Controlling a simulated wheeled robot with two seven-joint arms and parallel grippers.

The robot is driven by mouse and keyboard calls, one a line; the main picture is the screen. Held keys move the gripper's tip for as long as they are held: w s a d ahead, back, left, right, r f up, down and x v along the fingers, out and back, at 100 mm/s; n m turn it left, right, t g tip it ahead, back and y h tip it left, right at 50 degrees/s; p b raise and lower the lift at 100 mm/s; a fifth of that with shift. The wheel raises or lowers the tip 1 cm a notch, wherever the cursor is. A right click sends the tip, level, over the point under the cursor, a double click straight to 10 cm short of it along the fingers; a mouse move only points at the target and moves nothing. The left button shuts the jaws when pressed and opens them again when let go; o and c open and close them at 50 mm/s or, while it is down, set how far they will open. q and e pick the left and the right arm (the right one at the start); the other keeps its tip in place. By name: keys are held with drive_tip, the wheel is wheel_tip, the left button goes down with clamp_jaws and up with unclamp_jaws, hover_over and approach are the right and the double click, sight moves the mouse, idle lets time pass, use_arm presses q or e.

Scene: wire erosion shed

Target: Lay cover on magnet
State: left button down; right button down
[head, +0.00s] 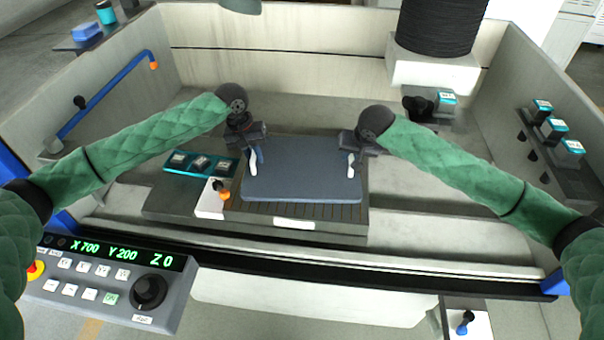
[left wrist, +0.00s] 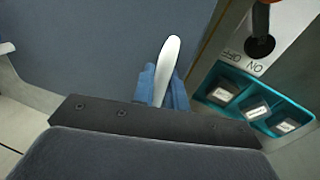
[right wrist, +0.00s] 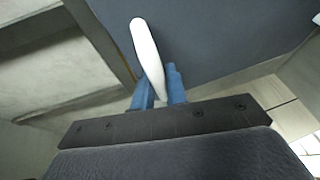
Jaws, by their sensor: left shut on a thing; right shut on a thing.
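The cover is a flat dark blue-grey board (head: 302,172) with a white handle near each side. It lies on or just over the ribbed magnet (head: 300,214), whose front strip shows below it; I cannot tell whether they touch. My left gripper (head: 254,160) is shut on the left white handle (left wrist: 166,70). My right gripper (head: 351,160) is shut on the right white handle (right wrist: 148,55). The cover's surface also fills much of the left wrist view (left wrist: 100,50) and the right wrist view (right wrist: 220,40).
Left of the magnet stand a white switch block with an orange-topped lever (head: 212,200) and a teal tray (head: 200,164) with several small blocks. A control panel (head: 110,280) stands at the front left. A black column (head: 440,25) hangs at the back right. Walls enclose the tank.

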use_arm(q)
drive_tip(key=c, duration=1.4)
unclamp_jaws()
drive_tip(key=shift+a+f, duration=0.1)
use_arm(e)
drive_tip(key=c, duration=1.4)
unclamp_jaws()
drive_tip(key=shift+d, duration=0.1)
drive_tip(key=shift+s+r, duration=0.15)
drive_tip(key=shift+r, duration=0.25)
use_arm(q)
wheel_tip(320, 180, up, 12)
drive_tip(key=a, duration=0.2)
drive_tip(key=shift+a, duration=0.15)
use_arm(e)
drive_tip(key=v, duration=1.1)
use_arm(q)
drive_tip(key=shift+f, duration=0.1)
